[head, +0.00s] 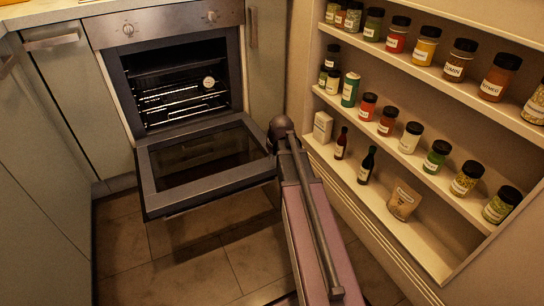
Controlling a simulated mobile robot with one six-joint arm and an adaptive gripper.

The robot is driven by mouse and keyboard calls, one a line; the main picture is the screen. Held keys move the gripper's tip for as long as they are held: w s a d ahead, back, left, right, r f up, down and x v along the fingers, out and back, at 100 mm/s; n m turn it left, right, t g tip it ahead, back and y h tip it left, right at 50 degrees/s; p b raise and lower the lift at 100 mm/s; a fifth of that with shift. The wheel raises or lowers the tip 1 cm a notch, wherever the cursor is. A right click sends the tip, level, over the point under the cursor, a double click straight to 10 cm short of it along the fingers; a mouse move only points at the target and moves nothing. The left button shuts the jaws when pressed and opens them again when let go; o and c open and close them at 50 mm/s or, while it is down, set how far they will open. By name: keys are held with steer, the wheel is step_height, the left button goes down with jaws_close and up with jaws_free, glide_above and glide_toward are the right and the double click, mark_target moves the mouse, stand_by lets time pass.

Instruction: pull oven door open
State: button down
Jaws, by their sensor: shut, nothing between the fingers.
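The oven (180,85) is built into the grey cabinets at the upper left of the head view. Its door (205,160) is swung down on its lower edge and stands wide open, close to level, with its dark glass panel facing up. My gripper does not show; the arm's dark rounded joint is the farthest part I see.
A spice shelf (420,72) with several jars and bottles fills the right side, close to my arm. Grey cabinets (35,190) stand on the left. The tiled floor (190,255) in front of the oven door is clear.

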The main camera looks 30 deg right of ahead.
step_height(320, 180, up, 3)
steer(key=shift+f+p, duration=0.2)
steer(key=shift+p, duration=0.8)
steer(key=s+r+p, duration=0.6)
steer(key=r+p, duration=0.1)
steer(key=shift+s, duration=0.4)
steer(key=s+a+r+g+p, duration=0.2)
steer(key=s+a, duration=0.3)
steer(key=a, duration=0.5)
steer(key=s+a+r+g+p, duration=0.2)
steer(key=s+a+p, duration=0.15)
steer(key=a, duration=0.55)
step_height(320, 180, up, 37)
steer(key=p, duration=3.7)
steer(key=shift+s, duration=0.15)
steer(key=shift+a, duration=0.15)
